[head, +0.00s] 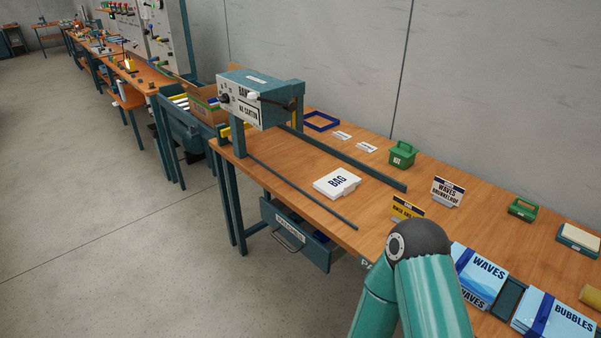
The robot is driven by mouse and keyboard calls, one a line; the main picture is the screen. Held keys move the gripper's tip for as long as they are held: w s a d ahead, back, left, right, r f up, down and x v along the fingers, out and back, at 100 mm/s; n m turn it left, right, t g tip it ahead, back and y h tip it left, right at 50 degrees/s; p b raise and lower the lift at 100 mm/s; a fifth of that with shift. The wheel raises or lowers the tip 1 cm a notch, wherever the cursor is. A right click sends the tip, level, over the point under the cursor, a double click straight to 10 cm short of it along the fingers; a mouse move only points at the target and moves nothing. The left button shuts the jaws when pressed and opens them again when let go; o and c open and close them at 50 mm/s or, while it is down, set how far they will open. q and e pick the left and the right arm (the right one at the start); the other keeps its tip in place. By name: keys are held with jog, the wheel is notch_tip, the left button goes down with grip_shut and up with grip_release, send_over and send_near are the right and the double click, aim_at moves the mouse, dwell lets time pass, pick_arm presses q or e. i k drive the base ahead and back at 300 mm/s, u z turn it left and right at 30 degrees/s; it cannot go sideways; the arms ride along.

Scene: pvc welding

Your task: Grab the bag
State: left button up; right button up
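The bag (337,183) is a flat white pack with "BAG" printed in black on top. It lies on the wooden workbench (300,160), between two dark rails in front of the bag sealing machine (260,98). Nothing touches it from above. A green arm of mine rises from the bottom edge, to the right of the bag and apart from it. Its gripper is not visible, and no other gripper shows in the view.
Dark rails (350,166) flank the bag. A yellow sign (407,209), a white sign (447,191) and a green box (402,154) stand to the right. Blue packs labelled WAVES (484,265) and BUBBLES (560,318) are at lower right. A drawer (295,235) hangs below the bench. Floor at left is clear.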

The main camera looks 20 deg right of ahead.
aim_at(339, 182)
jog(key=z, duration=0.05)
jog(key=i, duration=0.9)
jog(key=z, duration=0.6)
